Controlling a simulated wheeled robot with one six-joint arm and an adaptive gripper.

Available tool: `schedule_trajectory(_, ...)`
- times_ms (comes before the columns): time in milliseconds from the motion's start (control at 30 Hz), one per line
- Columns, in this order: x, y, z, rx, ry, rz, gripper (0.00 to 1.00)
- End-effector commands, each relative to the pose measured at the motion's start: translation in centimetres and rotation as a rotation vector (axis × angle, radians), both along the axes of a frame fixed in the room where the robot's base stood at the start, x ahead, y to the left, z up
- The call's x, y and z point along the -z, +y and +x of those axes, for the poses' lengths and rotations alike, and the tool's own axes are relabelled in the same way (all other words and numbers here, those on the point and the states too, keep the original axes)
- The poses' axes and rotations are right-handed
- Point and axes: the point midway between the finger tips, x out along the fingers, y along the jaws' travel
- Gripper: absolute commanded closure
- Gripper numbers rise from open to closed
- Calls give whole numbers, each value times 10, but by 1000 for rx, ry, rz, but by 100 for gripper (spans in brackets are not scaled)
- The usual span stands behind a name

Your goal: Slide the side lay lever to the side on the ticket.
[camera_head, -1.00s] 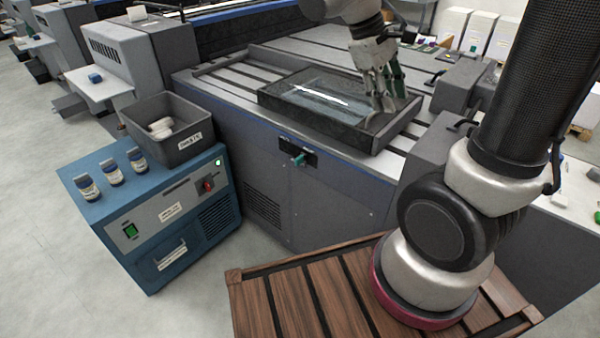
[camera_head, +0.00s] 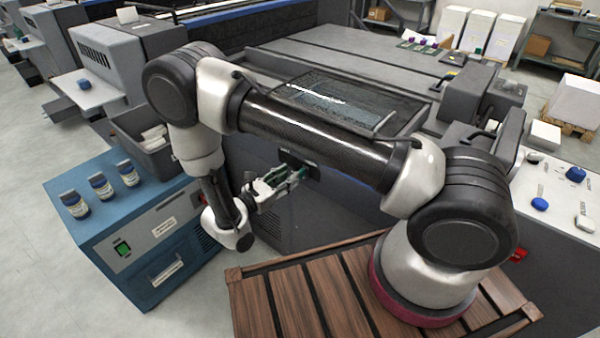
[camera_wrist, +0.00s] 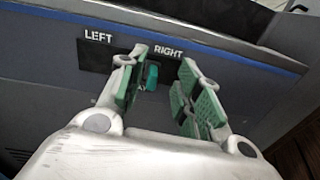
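The side lay lever (camera_wrist: 152,77) is a small teal knob on a black plate (camera_wrist: 96,52) marked LEFT and RIGHT. In the wrist view it shows below the two words, nearer RIGHT. My gripper (camera_wrist: 160,83) has its green-padded fingers apart in front of the plate. The lever shows between them, close to the left finger; I cannot tell whether they touch. I cannot make out a ticket.
A blue cabinet (camera_head: 150,235) with several small bottles stands left of my gripper, with a grey bin (camera_head: 158,160) on top. A shallow dark tray (camera_head: 405,122) lies on the machine above the plate. A slatted wooden platform (camera_head: 300,300) is under my arm's base.

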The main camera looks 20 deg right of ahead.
Motion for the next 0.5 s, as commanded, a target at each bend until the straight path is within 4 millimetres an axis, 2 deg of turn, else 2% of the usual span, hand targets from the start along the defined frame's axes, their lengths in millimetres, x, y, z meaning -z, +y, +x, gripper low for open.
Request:
schedule_trajectory(33, 11, 3, -3, -28, 11, -20, 66)
schedule_trajectory(100, 19, 7, -5, -56, 19, -37, 66)
schedule_trajectory(200, 24, 4, -3, -71, 24, -47, 66)
schedule_trajectory(500, 24, -37, 23, -67, 25, -46, 66)
